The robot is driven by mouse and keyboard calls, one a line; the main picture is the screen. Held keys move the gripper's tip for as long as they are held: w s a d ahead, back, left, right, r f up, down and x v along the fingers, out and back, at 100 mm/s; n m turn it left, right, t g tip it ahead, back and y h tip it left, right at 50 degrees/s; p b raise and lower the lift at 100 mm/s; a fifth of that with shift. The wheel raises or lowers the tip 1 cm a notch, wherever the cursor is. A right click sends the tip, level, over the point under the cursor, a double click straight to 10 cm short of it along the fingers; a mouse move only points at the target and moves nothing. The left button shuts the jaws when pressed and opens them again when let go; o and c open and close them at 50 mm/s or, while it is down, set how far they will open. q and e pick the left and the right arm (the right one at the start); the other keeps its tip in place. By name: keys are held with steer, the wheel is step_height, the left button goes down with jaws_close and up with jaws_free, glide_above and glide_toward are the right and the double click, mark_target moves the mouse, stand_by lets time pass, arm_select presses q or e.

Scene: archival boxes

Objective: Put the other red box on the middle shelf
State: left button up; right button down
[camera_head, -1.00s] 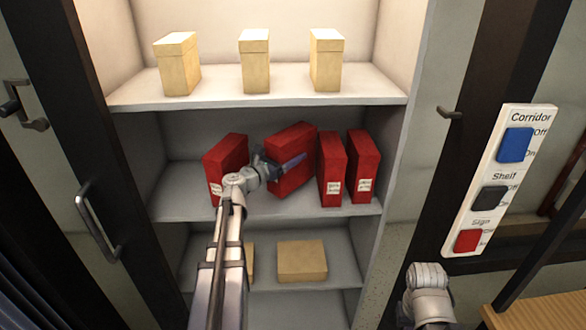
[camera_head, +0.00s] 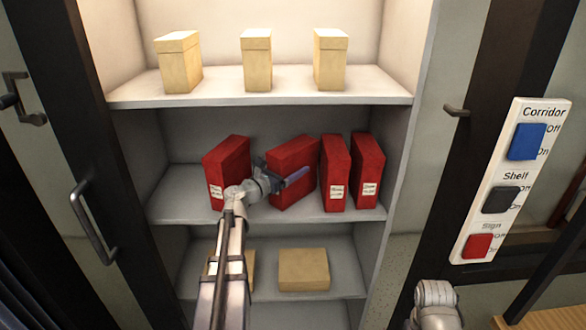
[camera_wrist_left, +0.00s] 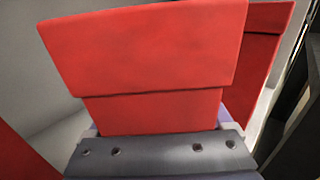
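My left gripper (camera_head: 281,177) is at the middle shelf (camera_head: 172,207), with its fingers on either side of a red box (camera_head: 294,158). The left wrist view shows this red box (camera_wrist_left: 150,50) filling the space between the fingers, so the gripper looks shut on it. The box is upright and turned a little, with its bottom at or very near the shelf surface; contact is hard to tell. Other red boxes with white labels stand beside it: one on the left (camera_head: 228,160) and two on the right (camera_head: 335,170) (camera_head: 367,170). My right gripper is out of view; only part of that arm shows.
Three cream boxes (camera_head: 257,62) stand on the top shelf (camera_head: 220,99). Tan boxes (camera_head: 304,268) lie on the lower shelf. Dark door frames with handles (camera_head: 95,225) flank the shelves. A switch panel (camera_head: 513,180) is on the right. Little room separates the held box from its right neighbour.

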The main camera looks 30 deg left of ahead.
arm_select(q)
steer(key=shift+o, duration=1)
steer(key=shift+r, duration=0.2)
steer(key=v, duration=1.2)
steer(key=shift+a, duration=0.1)
